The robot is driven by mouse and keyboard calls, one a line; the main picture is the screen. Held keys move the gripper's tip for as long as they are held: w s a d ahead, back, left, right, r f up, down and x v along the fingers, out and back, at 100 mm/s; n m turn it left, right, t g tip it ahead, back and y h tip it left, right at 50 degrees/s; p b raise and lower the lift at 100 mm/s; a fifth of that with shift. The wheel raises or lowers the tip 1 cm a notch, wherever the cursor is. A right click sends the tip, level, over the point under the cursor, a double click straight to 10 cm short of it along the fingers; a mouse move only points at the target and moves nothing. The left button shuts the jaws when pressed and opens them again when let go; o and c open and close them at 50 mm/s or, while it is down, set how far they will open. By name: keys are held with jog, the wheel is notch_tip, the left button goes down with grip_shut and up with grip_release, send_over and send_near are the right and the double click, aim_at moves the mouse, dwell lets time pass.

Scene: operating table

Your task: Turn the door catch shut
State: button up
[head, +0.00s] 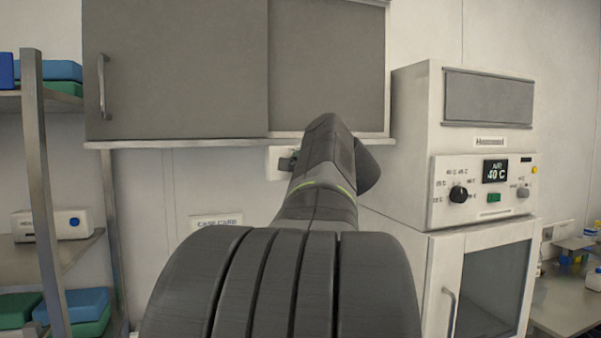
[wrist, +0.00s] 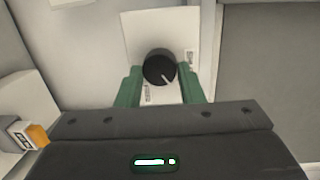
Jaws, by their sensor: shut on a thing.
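The door catch (wrist: 159,66) shows in the wrist view as a round black knob with a pale pointer line slanting to the lower right. It sits on a white plate (wrist: 182,30) with small labels too small to read. My gripper (wrist: 160,84) has its green fingers on either side of the knob and is shut on it. In the head view, the white plate (head: 273,160) shows below the wall cabinet, left of my arm. My arm hides most of the catch and my fingers there.
The grey wall cabinet (head: 180,65) is just above the plate. A white oven-like unit (head: 410,120) with a control panel stands close to the right of my arm. A shelf rack (head: 42,150) with boxes stands at the left. An orange-and-white object (wrist: 32,134) shows at the wrist view's left.

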jog(key=n+h+b, duration=0.1)
jog(key=n+b, duration=0.1)
jog(key=n, duration=0.3)
jog(key=n+b, duration=0.2)
jog(key=n, duration=0.3)
jog(key=shift+a+h, duration=0.15)
jog(key=shift+h, duration=0.25)
dwell(0.4)
jog(key=o, duration=1)
jog(key=shift+s+r, duration=0.1)
jog(key=b+v, duration=0.2)
jog(key=v, duration=1.1)
jog(key=shift+s, duration=0.35)
jog(key=shift+w, duration=0.1)
